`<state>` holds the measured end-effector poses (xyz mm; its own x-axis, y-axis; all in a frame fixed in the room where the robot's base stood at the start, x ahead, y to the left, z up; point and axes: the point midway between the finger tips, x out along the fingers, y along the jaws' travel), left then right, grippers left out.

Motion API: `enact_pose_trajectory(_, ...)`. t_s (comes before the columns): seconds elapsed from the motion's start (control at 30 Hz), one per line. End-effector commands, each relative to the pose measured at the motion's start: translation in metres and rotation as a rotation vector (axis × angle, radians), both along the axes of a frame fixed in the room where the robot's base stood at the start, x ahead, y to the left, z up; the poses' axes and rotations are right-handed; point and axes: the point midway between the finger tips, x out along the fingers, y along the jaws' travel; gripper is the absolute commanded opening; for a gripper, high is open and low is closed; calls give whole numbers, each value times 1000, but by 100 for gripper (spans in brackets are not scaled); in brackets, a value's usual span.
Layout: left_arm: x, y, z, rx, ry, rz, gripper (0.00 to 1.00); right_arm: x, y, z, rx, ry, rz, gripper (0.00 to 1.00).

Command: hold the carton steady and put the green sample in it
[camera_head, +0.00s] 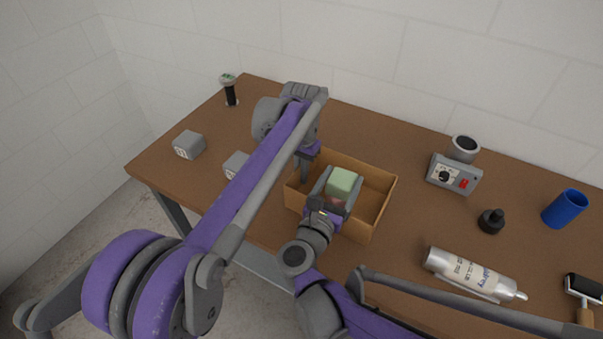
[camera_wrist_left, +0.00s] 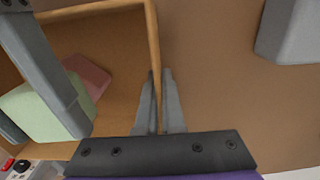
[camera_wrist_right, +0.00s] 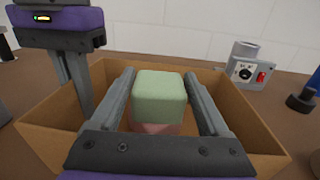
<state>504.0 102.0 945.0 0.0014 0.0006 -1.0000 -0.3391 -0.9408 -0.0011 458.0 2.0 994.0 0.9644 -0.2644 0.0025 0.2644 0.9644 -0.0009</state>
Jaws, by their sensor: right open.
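The open brown carton (camera_head: 378,211) stands on the table and also shows in the right wrist view (camera_wrist_right: 252,122). The pale green sample (camera_head: 342,182) is a soft-edged block inside the carton, seemingly on top of a pinkish block (camera_wrist_right: 155,128). My right gripper (camera_wrist_right: 160,76) is open, with a finger on each side of the green sample and slim gaps visible. The left wrist view shows the green sample (camera_wrist_left: 45,112) beside the pinkish block (camera_wrist_left: 88,76). My left gripper (camera_wrist_left: 160,75) is closed on the carton's left wall, one finger inside and one outside.

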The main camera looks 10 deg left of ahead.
Motion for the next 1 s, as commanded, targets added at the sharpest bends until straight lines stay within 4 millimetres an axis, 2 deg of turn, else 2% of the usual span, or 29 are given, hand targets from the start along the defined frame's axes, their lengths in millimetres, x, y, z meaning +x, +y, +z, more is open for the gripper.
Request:
enact_pose_trajectory(0.17, -1, -1, 0, -1, 1, 0, 0, -16, 6, -3, 7, 5, 6, 100)
enact_pose_trajectory(0.4, 0, 0, -1, 0, -1, 1, 0, -66, 20, -3, 5, 5, 10, 100)
enact_pose_trajectory(0.6, 1, 0, -1, 0, -2, 1, 0, -101, 28, -2, 4, 4, 6, 100)
enact_pose_trajectory(0.8, 1, 0, -1, 0, -2, 1, 0, -116, 31, -2, 4, 3, 2, 100)
enact_pose_trajectory(1.0, 0, 0, -1, -1, -2, 1, 0, -117, 31, -1, 1, 1, 0, 100)
